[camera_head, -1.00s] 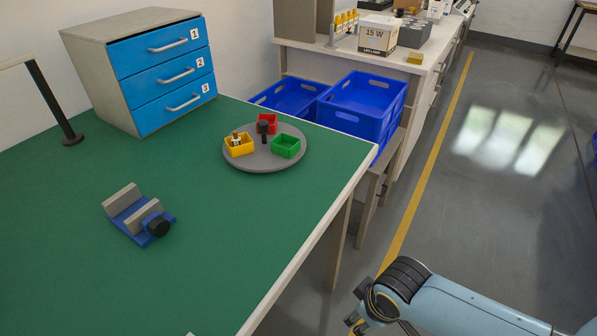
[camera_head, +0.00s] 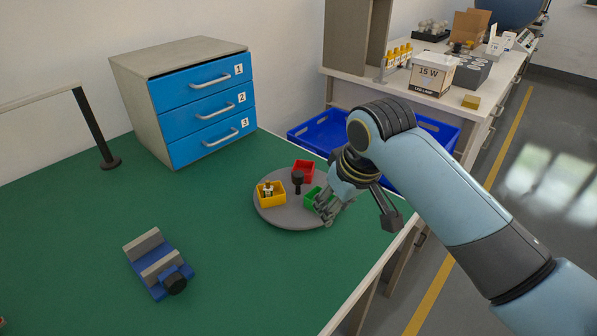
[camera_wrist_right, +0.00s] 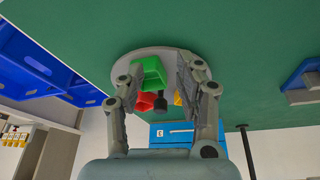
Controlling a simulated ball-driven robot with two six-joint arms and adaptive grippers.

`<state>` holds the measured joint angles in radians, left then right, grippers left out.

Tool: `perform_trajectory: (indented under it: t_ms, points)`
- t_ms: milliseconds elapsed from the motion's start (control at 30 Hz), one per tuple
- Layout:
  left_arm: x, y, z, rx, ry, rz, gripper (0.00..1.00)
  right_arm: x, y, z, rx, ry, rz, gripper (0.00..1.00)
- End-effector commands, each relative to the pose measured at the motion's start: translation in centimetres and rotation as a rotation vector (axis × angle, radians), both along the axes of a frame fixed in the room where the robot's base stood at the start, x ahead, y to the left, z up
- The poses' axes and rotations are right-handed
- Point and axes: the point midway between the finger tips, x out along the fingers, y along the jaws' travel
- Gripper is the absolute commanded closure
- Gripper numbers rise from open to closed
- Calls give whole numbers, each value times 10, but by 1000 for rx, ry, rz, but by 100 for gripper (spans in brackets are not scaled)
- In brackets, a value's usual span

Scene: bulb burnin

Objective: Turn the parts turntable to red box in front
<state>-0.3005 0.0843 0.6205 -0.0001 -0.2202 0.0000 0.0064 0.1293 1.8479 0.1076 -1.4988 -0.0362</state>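The parts turntable (camera_head: 288,219) is a grey disc on the green bench with a black knob (camera_head: 298,180) standing up near its middle. On it, the yellow box (camera_head: 271,198) holds a small part at the left. The red box (camera_head: 303,168) is at the back, and the green box (camera_head: 311,196) is at the right, partly hidden by my right gripper (camera_head: 330,204). In the right wrist view the gripper (camera_wrist_right: 160,75) has its fingers spread over the turntable. The green box (camera_wrist_right: 153,72) and black knob (camera_wrist_right: 160,99) show between them. My left gripper is out of view.
A blue drawer unit (camera_head: 205,110) stands behind the turntable. A blue vise-like fixture (camera_head: 158,265) sits at front left. Blue crates (camera_head: 318,132) and a side bench with a 15 W carton (camera_head: 433,75) are at the back right. The bench between fixture and turntable is clear.

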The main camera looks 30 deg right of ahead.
Motion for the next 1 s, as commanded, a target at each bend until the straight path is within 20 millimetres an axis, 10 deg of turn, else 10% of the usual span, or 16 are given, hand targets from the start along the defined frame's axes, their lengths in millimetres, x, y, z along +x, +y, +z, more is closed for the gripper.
perform_trajectory:
  t_ms: [200, 367, 1000]
  points:
    - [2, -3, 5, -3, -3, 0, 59, 79, -1, 61, 31, -39, 11, 65]
    - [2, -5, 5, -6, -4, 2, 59, 99, 0, 74, 42, -43, 16, 65]
    - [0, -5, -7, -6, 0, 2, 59, 137, 3, -18, 41, -44, 17, 65]
